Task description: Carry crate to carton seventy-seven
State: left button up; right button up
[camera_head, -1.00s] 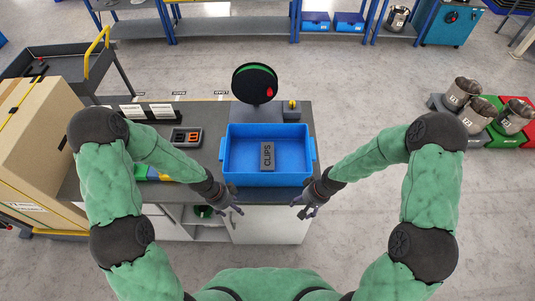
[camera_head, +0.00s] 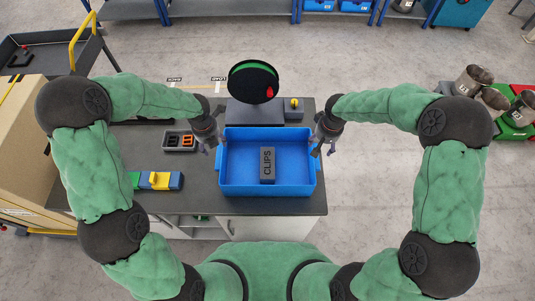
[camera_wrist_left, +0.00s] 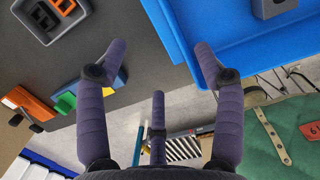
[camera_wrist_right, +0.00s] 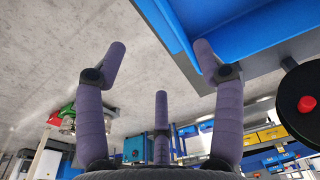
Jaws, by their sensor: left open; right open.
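The blue crate (camera_head: 240,181) sits on the dark worktop near its right end, with a dark block labelled CLIPS (camera_head: 267,165) inside it. My left gripper (camera_head: 215,146) is open at the crate's left side, near the left wall. My right gripper (camera_head: 322,150) is open at the crate's right side, near the right wall. In the left wrist view the crate's blue edge (camera_wrist_left: 176,30) lies by the fingers, and in the right wrist view its blue wall (camera_wrist_right: 230,35) does too. Neither gripper holds anything; contact with the crate cannot be told. I see no carton numbered seventy-seven.
A large cardboard carton (camera_head: 22,150) stands left of the worktop (camera_head: 200,195). A black reel (camera_head: 253,82) stands behind the crate. A grey tray (camera_head: 180,141) and coloured blocks (camera_head: 158,180) lie left of it. Metal pots (camera_head: 473,82) stand far right. Floor right of the worktop is clear.

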aim_at(218, 155)
pick_arm(q)
jog(key=f, duration=1)
jog(key=shift+w+f, duration=0.35)
pick_arm(e)
jog(key=f, duration=1)
jog(key=shift+w+f, duration=0.3)
jog(key=shift+w, duration=0.05)
pick_arm(q)
grip_shut()
pick_arm(e)
grip_shut()
jog(key=shift+r, duration=0.1)
